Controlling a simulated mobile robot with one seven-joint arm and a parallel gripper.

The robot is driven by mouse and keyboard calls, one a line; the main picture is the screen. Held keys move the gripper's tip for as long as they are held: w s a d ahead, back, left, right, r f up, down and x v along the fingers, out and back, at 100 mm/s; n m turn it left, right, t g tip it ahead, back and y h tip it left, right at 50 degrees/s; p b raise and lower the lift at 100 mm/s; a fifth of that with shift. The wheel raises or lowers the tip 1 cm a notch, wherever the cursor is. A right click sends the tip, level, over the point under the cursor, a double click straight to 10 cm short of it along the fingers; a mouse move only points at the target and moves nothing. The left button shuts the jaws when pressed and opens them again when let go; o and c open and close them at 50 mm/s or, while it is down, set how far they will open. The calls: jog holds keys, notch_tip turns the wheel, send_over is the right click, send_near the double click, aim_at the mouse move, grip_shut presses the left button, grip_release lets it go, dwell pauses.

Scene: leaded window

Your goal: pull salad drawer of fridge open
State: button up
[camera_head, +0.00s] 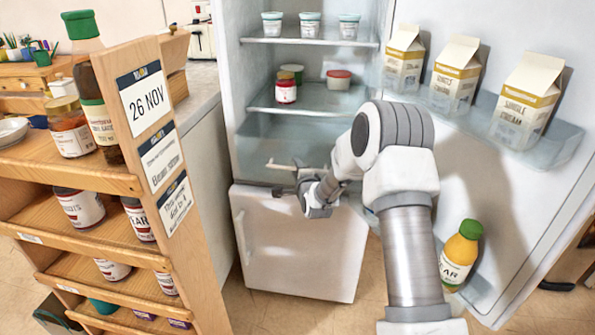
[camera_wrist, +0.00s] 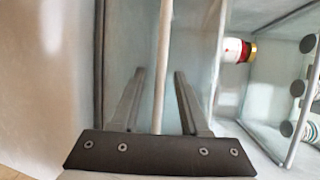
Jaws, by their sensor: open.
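The fridge stands with its upper door swung open to the right. The salad drawer (camera_head: 262,140) is the pale translucent box at the bottom of the fridge, under the lowest shelf, and looks shut. Its light bar handle (camera_head: 281,166) crosses its front; my gripper hides part of it. In the wrist view the handle (camera_wrist: 164,45) runs upright between the two fingers. My gripper (camera_head: 301,169) is open at the drawer front. Its fingers also show in the wrist view (camera_wrist: 159,73), one on each side of the handle, with gaps visible.
The fridge door (camera_head: 480,185) with cartons and a yellow bottle (camera_head: 458,258) is right of my arm. A wooden rack (camera_head: 165,240) with jars stands at left. The closed lower door (camera_head: 300,245) is below the drawer. Jars (camera_head: 286,88) sit on the shelf above.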

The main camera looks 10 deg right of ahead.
jog(key=p+v, duration=0.3)
jog(key=v, duration=1.4)
jog(key=shift+s, duration=0.2)
jog(key=shift+r, duration=0.2)
jog(key=s+r+n+g+h, duration=0.1)
jog(key=s+r+n+g, duration=0.4)
jog(key=s+r+n, duration=0.5)
jog(key=s+d+r+n+g, duration=0.1)
jog(key=s+r+n+g, duration=0.25)
jog(key=s, duration=0.75)
jog(key=s+r+n+g, duration=0.2)
jog(key=s+r+n, duration=0.25)
jog(key=s, duration=0.65)
notch_tip(320, 180, up, 19)
jog(key=p, duration=2)
jog(key=shift+w+d+r+p, duration=0.15)
jog(key=shift+w+r+p, duration=0.1)
jog(key=shift+p, duration=0.1)
